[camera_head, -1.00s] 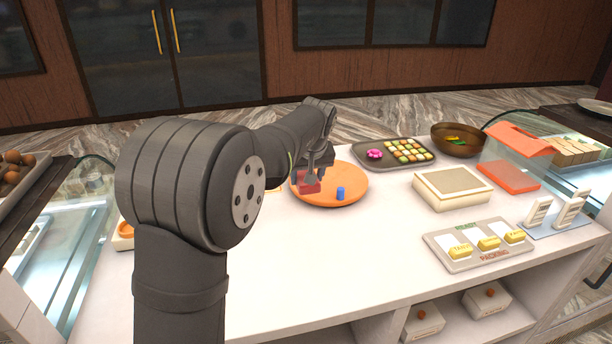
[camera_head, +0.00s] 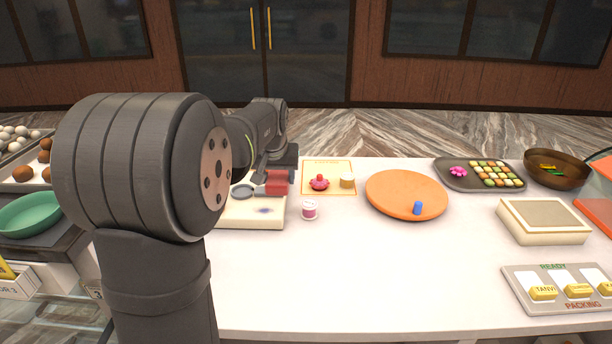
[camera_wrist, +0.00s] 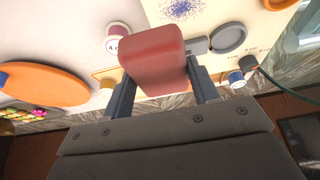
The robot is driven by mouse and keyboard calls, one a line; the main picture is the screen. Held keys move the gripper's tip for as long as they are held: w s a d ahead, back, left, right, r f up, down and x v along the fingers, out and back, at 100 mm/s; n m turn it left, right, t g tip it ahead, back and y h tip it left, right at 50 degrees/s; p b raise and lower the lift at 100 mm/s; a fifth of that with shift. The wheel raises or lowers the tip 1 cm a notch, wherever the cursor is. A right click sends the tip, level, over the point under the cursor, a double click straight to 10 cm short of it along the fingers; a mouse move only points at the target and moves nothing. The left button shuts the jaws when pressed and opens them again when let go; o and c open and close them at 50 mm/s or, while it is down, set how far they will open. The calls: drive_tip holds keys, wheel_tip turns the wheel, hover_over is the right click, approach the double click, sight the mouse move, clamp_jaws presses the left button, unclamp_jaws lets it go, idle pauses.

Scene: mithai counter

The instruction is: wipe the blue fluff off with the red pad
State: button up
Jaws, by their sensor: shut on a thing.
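The blue fluff (camera_head: 264,210) is a small bluish speckled patch on the front part of a cream board or box top (camera_head: 236,216). In the wrist view it is a blue speckled patch (camera_wrist: 181,9) at the top edge. The red pad (camera_head: 277,185) is a rounded block; it fills the middle of the wrist view (camera_wrist: 152,60). My gripper (camera_wrist: 160,85) is shut on the red pad, with one finger on each side. In the head view my gripper (camera_head: 279,172) holds the pad above the back right part of the cream board, apart from the fluff.
A grey round part (camera_head: 242,191) is on the cream board. An orange mat (camera_head: 336,189) carries a pink item and a cream one. An orange disc (camera_head: 395,186) bears a blue cylinder (camera_head: 417,208).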

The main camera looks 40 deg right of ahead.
drive_tip(key=shift+w+a+f, duration=0.2)
drive_tip(key=shift+a+f, duration=0.05)
hover_over(279, 209)
drive_tip(key=s+a, duration=0.1)
drive_tip(key=shift+a+f, duration=0.1)
drive_tip(key=shift+f, duration=3.1)
drive_tip(key=shift+w+a+f, duration=0.2)
drive_tip(key=shift+f, duration=0.2)
drive_tip(key=shift+w+a+f, duration=0.15)
drive_tip(key=shift+w+f, duration=0.05)
drive_tip(key=shift+f, duration=0.15)
drive_tip(key=shift+c, duration=0.4)
drive_tip(key=shift+w+a, duration=2.35)
drive_tip(key=shift+a, duration=0.1)
drive_tip(key=s+d, duration=0.5)
drive_tip(key=shift+s+d, duration=0.35)
drive_tip(key=shift+w+r, duration=0.1)
drive_tip(key=shift+r, duration=4.1)
drive_tip(key=shift+a, duration=0.1)
